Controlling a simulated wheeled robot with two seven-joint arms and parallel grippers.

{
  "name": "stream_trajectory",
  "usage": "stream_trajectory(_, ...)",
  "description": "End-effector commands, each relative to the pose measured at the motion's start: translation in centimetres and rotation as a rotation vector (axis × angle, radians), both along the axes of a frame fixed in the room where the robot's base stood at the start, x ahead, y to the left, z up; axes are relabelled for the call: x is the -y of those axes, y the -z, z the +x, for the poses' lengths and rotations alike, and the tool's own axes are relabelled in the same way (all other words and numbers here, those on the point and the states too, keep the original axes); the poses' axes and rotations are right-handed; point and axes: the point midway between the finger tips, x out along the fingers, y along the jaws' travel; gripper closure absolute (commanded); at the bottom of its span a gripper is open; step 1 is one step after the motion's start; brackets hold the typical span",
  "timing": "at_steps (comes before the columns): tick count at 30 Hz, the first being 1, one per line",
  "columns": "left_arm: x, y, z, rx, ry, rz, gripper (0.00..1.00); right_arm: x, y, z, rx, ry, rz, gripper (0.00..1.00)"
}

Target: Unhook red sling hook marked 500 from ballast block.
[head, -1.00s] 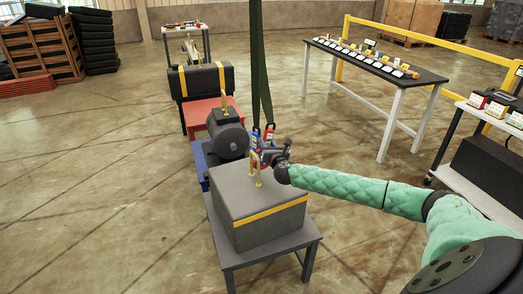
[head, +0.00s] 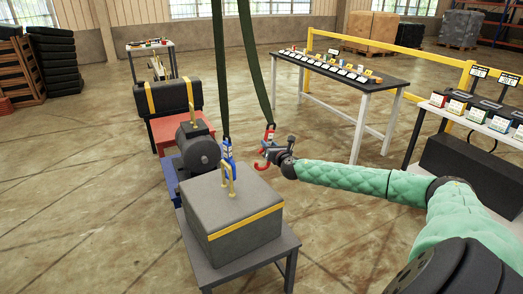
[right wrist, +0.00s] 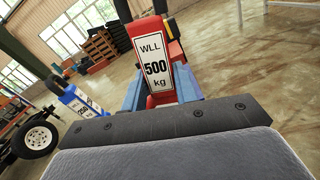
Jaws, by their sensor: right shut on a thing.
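The red sling hook (head: 269,136) hangs on a dark green strap in the head view. In the right wrist view its label (right wrist: 156,70) reads WLL 500 kg. My left gripper is out of view.
The block stands on a dark grey stand (head: 262,256). A dark motor (head: 197,151) sits just behind it, with a black padded load (head: 167,97) farther back. Open floor lies right of the block, before a long table (head: 352,80).

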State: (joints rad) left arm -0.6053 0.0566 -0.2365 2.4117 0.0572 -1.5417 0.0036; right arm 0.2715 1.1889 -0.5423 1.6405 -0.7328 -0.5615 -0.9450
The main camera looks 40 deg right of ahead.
Motion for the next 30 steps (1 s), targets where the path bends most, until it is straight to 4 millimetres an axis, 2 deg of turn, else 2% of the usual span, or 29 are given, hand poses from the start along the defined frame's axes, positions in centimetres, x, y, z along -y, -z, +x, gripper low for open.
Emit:
stream_trajectory(4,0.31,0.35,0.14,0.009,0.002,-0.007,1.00,0.70,-0.28,-0.10,0.003,0.000,-0.001,0.98)
stream_trajectory(13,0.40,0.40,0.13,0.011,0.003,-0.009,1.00,0.80,-0.33,-0.13,0.003,0.000,-0.001,0.98)
stream_trajectory(14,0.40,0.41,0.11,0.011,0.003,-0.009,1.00,0.80,-0.33,-0.13,0.003,0.000,-0.001,0.69)
stream_trajectory(17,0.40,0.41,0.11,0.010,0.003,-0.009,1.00,0.79,-0.29,-0.14,0.003,0.000,-0.001,0.49)
stream_trajectory(18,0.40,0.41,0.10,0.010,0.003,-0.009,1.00,0.78,-0.27,-0.14,0.003,0.000,-0.001,0.46)
stream_trajectory(30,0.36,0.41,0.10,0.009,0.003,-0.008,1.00,0.64,0.05,-0.58,-0.001,0.000,-0.001,0.46)
